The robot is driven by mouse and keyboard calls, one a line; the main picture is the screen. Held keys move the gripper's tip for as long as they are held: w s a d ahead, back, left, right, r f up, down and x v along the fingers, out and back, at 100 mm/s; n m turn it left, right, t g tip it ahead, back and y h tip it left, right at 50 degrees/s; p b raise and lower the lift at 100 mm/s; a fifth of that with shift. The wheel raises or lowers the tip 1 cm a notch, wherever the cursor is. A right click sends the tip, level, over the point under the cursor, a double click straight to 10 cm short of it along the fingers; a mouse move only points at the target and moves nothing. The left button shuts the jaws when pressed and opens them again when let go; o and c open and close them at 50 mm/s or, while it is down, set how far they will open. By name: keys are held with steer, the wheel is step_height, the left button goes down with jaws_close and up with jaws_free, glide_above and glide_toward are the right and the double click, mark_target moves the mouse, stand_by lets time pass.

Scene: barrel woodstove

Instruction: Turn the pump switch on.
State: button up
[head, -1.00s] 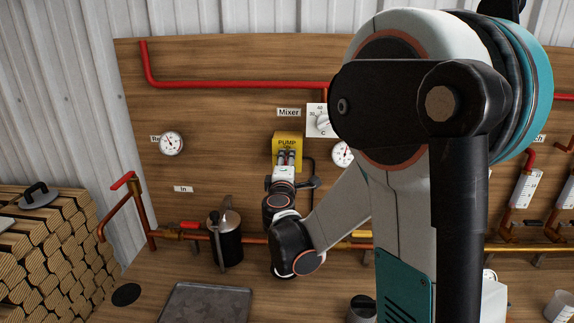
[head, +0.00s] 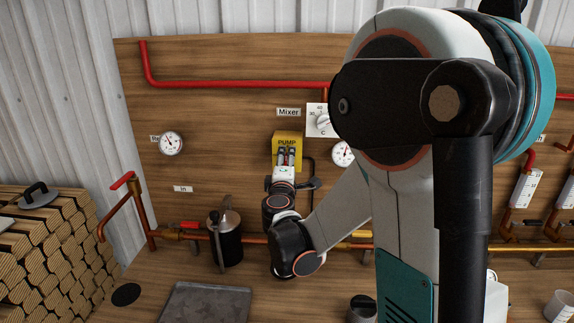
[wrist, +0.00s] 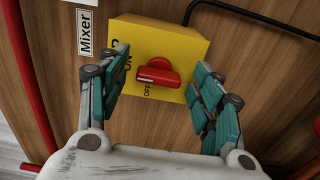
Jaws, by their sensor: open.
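The yellow pump box (head: 279,140), labelled PUMP, is fixed to the wooden panel. It also shows in the wrist view (wrist: 190,42). The red pump switch (wrist: 157,73) is a rotary knob on the box's face, between an ON and an OFF marking. Its handle lies nearly across the wrist view, with a pale mark at its left end, close to the OFF lettering. My gripper (wrist: 160,88) is open, one finger to each side of the knob, not visibly touching it. In the head view my gripper (head: 286,158) covers the lower box and hides the knob.
A mixer dial (head: 322,121) and a gauge (head: 343,153) sit right of the box. A red pipe (head: 240,85) runs above. A black cable (wrist: 260,20) leaves the box. A dark kettle (head: 226,240) and a metal tray (head: 205,302) are below, left of my arm.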

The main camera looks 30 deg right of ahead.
steer(key=v, duration=1.2)
steer(key=shift+d, duration=0.1)
